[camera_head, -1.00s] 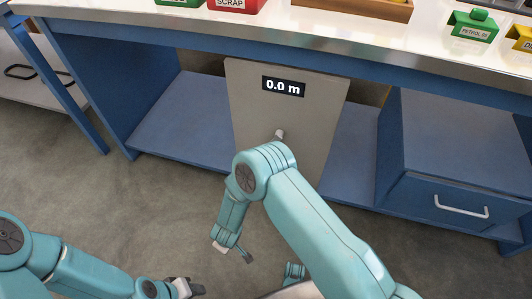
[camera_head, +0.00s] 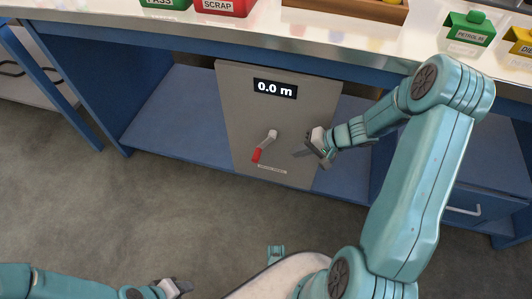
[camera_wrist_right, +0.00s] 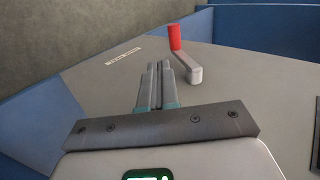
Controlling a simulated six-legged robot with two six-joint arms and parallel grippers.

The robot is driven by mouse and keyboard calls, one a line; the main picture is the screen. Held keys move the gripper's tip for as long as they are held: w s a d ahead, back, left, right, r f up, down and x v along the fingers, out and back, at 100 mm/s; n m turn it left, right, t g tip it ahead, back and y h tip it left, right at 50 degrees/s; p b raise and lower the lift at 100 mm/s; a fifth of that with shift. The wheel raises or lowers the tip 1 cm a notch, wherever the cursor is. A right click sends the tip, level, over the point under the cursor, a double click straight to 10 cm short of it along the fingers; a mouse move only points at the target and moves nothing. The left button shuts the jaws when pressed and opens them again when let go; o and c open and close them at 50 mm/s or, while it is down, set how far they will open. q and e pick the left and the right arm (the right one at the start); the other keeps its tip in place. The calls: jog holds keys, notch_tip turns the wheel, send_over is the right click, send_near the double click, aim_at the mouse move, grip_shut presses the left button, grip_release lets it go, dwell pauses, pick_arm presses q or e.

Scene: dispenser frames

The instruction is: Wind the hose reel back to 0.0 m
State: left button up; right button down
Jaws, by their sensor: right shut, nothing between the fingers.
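The hose reel panel (camera_head: 235,120) is a grey upright plate under the bench. Its display (camera_head: 275,89) reads 0.0 m. A crank (camera_head: 266,142) with a grey arm and a red handle (camera_head: 257,155) sits on the panel, the handle pointing down and slightly left. My right gripper (camera_head: 300,153) is shut and empty, to the right of the crank and apart from it. In the right wrist view, the shut fingers (camera_wrist_right: 158,68) lie left of the crank arm (camera_wrist_right: 191,66) and red handle (camera_wrist_right: 175,38). My left gripper (camera_head: 180,287) is low in the head view; its finger opening is unclear.
The bench top above holds a red SCRAP bin (camera_head: 222,6), a green bin (camera_head: 165,4), a wooden tray (camera_head: 350,12) and a green PETROL box (camera_head: 469,28). A blue drawer with a pale handle (camera_head: 462,211) is partly behind my right arm. The floor (camera_head: 150,220) in front is clear.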

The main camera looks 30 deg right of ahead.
aim_at(259, 157)
jog(key=w+r+b+x, duration=0.1)
jog(key=b+x, duration=0.2)
jog(key=x, duration=0.9)
jog(key=shift+a+f, duration=0.2)
jog(key=shift+a, duration=0.1)
jog(key=shift+w, duration=0.1)
jog(key=b, duration=0.4)
jog(key=shift+w+a+t+b, duration=0.3)
jog(key=shift+w+a+b, duration=0.05)
jog(key=shift+w+a, duration=0.05)
